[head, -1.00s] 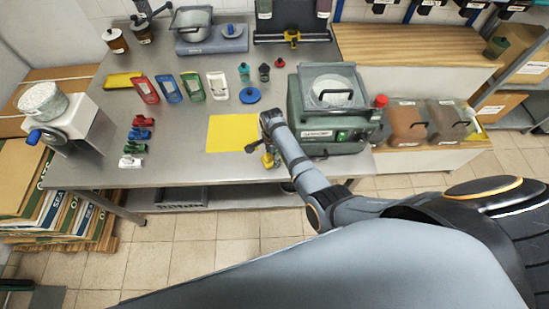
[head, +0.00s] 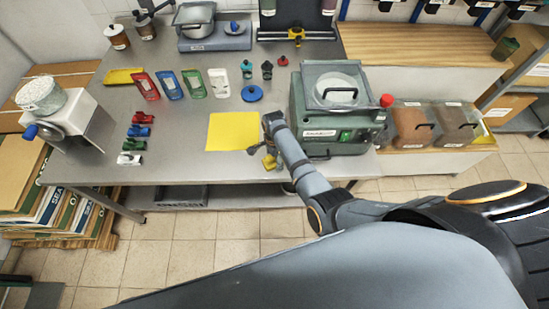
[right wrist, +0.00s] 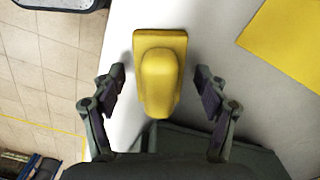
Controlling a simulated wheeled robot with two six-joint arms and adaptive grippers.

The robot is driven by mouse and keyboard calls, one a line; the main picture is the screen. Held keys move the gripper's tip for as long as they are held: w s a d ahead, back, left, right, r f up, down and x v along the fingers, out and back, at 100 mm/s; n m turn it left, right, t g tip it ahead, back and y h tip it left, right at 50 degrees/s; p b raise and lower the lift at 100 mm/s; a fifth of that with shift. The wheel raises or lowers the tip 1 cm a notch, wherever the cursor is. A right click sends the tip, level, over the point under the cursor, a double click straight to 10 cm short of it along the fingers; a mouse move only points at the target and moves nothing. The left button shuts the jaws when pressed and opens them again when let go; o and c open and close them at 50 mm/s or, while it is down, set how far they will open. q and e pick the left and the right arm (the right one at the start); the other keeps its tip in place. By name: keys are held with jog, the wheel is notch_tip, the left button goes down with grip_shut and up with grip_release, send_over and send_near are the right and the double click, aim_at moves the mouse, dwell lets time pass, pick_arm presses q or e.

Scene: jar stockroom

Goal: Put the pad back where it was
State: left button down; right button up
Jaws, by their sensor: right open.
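A small yellow piece (head: 269,161) with a flat base and a rounded grip stands near the front edge of the steel table; I take it to be the pad. In the right wrist view the yellow piece (right wrist: 159,75) lies between the two fingers of my right gripper (right wrist: 158,84), with a gap on each side. That gripper is open, and in the head view my right gripper (head: 270,150) partly hides the piece. A flat yellow sheet (head: 232,131) lies to the left of it, also at a corner of the right wrist view (right wrist: 288,45). My left gripper is out of view.
A green machine (head: 333,112) stands close to the right of my gripper. A blue disc (head: 252,93) lies behind the sheet.

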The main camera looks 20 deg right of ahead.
notch_tip(320, 180, up, 8)
jog(key=p, duration=0.8)
jog(key=shift+r+b, duration=0.3)
jog(key=shift+r, duration=1.9)
